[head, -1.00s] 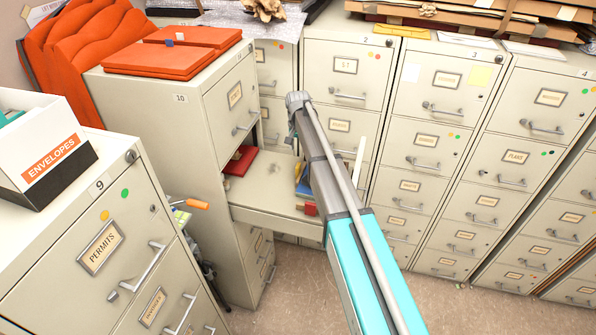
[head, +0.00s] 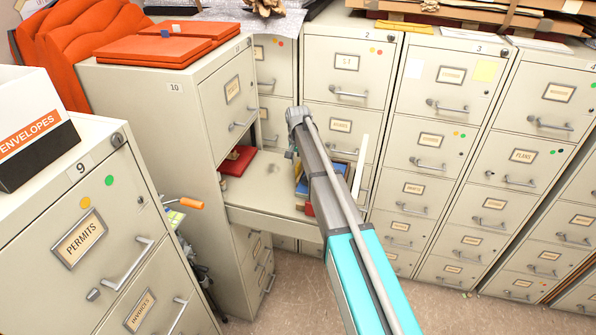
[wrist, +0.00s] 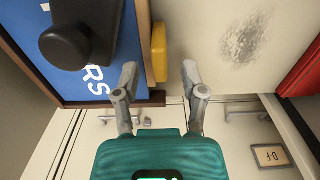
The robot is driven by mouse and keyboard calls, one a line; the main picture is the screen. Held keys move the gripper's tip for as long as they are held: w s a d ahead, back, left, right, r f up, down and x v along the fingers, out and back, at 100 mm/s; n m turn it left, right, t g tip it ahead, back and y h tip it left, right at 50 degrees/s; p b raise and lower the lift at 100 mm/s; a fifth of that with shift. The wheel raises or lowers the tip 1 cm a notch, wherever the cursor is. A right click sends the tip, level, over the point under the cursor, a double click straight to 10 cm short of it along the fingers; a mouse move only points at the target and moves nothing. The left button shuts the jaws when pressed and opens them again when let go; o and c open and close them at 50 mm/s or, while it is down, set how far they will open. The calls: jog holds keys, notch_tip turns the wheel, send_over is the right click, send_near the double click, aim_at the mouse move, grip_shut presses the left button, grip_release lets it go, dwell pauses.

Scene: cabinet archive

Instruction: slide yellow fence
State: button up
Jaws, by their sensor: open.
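The yellow fence (wrist: 159,52) shows in the wrist view as a short yellow block along the right side of a blue panel (wrist: 70,75) with a brown border. My gripper (wrist: 159,72) is open, with one fingertip on each side of the yellow block's line. I cannot tell if either finger touches it. The blue panel carries white letters and a black knob (wrist: 82,42). In the head view, my arm covers the gripper and most of the blue panel (head: 340,168), which lies on a pulled-out shelf (head: 255,190).
A red item (wrist: 302,72) lies at the right of the wrist view and shows on the shelf's left in the head view (head: 236,160). Bare shelf with a grey smudge (wrist: 243,40) lies between. Cabinet 10 (head: 165,130) and cabinet 9 (head: 85,190) stand left.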

aim_at(300, 171)
jog(key=shift+f+b, duration=0.85)
jog(key=shift+f, duration=0.3)
grip_shut()
